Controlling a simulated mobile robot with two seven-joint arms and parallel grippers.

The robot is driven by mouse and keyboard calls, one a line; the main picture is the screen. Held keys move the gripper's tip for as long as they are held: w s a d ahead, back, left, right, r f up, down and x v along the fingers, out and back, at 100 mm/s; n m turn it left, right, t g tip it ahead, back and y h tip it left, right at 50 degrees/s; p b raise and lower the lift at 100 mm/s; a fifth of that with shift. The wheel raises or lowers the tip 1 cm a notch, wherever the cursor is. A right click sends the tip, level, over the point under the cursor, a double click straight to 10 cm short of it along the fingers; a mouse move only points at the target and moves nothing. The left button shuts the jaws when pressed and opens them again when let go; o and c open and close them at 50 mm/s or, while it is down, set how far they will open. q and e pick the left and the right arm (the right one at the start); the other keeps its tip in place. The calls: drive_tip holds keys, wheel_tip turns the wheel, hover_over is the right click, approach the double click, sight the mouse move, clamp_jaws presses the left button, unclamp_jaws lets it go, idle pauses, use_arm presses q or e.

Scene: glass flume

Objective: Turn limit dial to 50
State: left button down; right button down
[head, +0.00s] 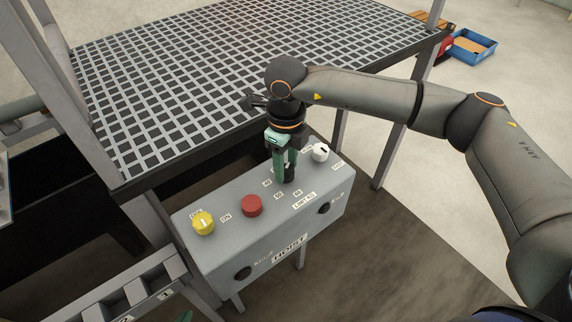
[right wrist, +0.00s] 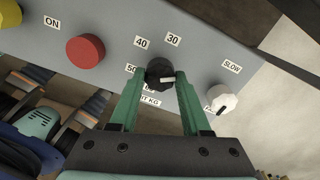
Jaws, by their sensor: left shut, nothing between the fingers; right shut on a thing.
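The limit dial (right wrist: 158,70) is a black knob on the grey hoist box, with a white mark on its lower right side in the right wrist view. Labels 30, 40 and 50 (right wrist: 131,69) stand around it; others below are partly hidden. I cannot tell exactly which number the mark points at. My right gripper (right wrist: 160,78) is shut on the dial, one green finger on each side. In the head view the right gripper (head: 287,178) reaches down from above and mostly hides the dial. Of my left gripper (head: 185,316), only a green tip shows at the bottom edge.
The hoist box (head: 235,255) also carries a yellow knob (head: 203,222), a red button (head: 252,205) and a white knob (head: 320,152) close to the right gripper. A grating platform (head: 200,90) rises behind the box. A blue crate (head: 470,48) lies far off.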

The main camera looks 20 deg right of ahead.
sight(286, 169)
idle(0.3)
drive_tip(key=c, duration=0.7)
unclamp_jaws()
drive_tip(key=o, duration=0.3)
wheel_tip(286, 169, up, 13)
drive_tip(key=shift+f, duration=0.2)
